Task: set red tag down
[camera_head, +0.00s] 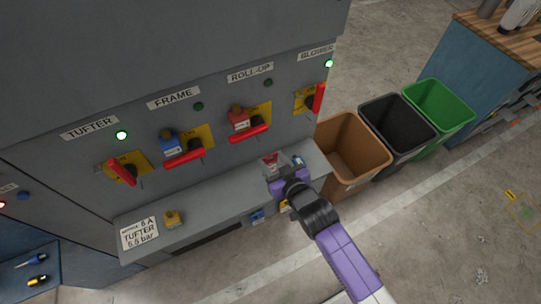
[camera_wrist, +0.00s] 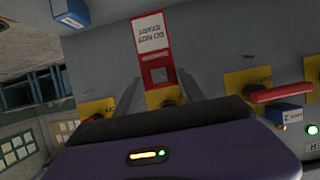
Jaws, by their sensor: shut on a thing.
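The red tag (camera_wrist: 152,45) has a white panel reading "DO NOT START", upside down in the wrist view. My gripper (camera_wrist: 158,80) is shut on its lower end, with a finger on each side. In the head view the red tag (camera_head: 270,159) shows small at the tip of my gripper (camera_head: 277,170), over the right end of the grey shelf (camera_head: 232,193). Whether the tag touches the shelf is hard to tell. My gripper hides part of that shelf end.
On the shelf are a yellow padlock (camera_head: 173,218) and a white card (camera_head: 139,232). Above are red handles, including one under ROLL-UP (camera_head: 248,133) with a red padlock (camera_head: 239,118). A blue item (camera_head: 257,216) is at the shelf's front. A brown bin (camera_head: 350,155) stands right.

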